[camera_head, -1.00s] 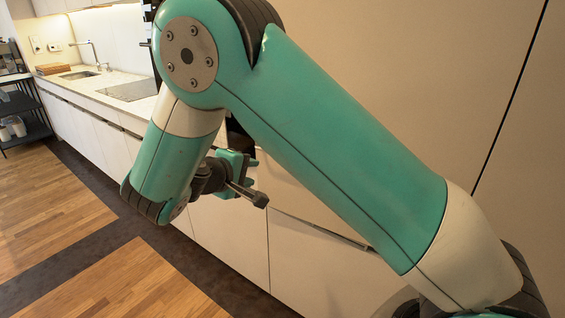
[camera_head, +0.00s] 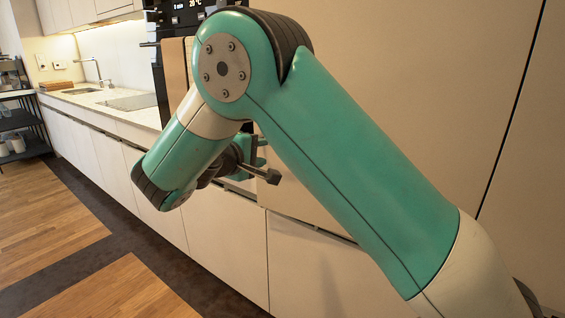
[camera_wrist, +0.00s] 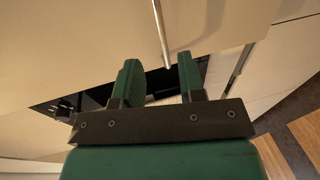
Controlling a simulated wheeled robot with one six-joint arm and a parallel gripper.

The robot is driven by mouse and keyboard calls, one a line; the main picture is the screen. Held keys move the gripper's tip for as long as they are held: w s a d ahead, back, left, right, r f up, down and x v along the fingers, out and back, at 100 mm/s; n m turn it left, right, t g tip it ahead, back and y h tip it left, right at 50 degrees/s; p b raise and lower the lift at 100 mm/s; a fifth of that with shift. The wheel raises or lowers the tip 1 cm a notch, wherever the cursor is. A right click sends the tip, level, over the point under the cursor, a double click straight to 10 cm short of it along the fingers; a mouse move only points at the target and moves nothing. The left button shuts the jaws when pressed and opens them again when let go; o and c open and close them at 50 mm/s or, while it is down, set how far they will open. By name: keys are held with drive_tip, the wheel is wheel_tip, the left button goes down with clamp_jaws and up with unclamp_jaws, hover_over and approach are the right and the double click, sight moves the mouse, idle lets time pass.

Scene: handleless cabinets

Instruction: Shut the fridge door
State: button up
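My gripper (camera_head: 262,160) is held in front of pale handleless fronts at mid-height, partly hidden behind my arm. In the wrist view my gripper (camera_wrist: 162,80) has its two green fingers apart, with nothing held between them. A large pale tall panel (camera_head: 420,70) fills the right of the head view, with a dark seam down its right part. Which panel is the fridge door, and how far it stands open, I cannot tell.
A black built-in oven (camera_head: 185,12) with a lit display stands behind my arm. A counter with a hob (camera_head: 128,102) and sink (camera_head: 82,91) runs off to the left. A dark shelf rack (camera_head: 22,125) stands at far left. The wooden floor (camera_head: 60,240) at left is clear.

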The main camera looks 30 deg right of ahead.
drive_tip(key=p+x, duration=0.1)
drive_tip(key=x, duration=1)
drive_tip(key=shift+d, duration=0.1)
clamp_jaws()
